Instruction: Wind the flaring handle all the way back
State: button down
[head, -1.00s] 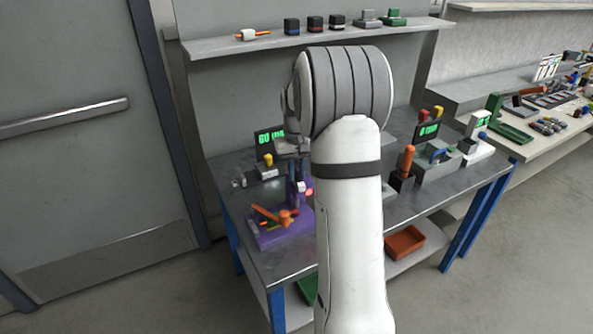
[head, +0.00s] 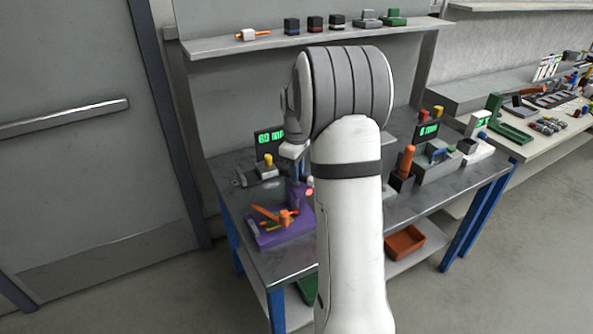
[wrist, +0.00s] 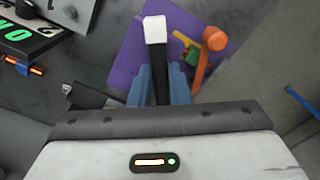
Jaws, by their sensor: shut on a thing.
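The purple flaring station (head: 268,238) sits at the table's left front, with an orange handle (head: 285,217) on it. In the wrist view the purple base (wrist: 125,60) lies below my gripper, and the orange lever (wrist: 205,62) stands right of the fingers, apart from them. My gripper (wrist: 158,72) has its blue fingers shut on a black bar with a white end (wrist: 155,30); I take this to be the flaring handle. In the head view my gripper (head: 297,172) is at the station's purple post, partly hidden by my arm.
A display (head: 270,141) and a small block with a yellow knob (head: 267,166) stand behind the station. Right of my arm are an orange upright handle (head: 408,160) and grey fixtures. A shelf (head: 240,44) with small parts runs above.

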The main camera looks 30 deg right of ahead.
jog(key=n, duration=0.4)
jog(key=shift+n, duration=0.3)
jog(key=n, duration=0.4)
jog(key=shift+r+n, duration=0.1)
jog(key=shift+n, duration=0.3)
jog(key=c, duration=1.4)
grip_release()
jog(key=shift+o, duration=0.2)
notch_tip(320, 180, up, 8)
jog(key=shift+f, duration=0.15)
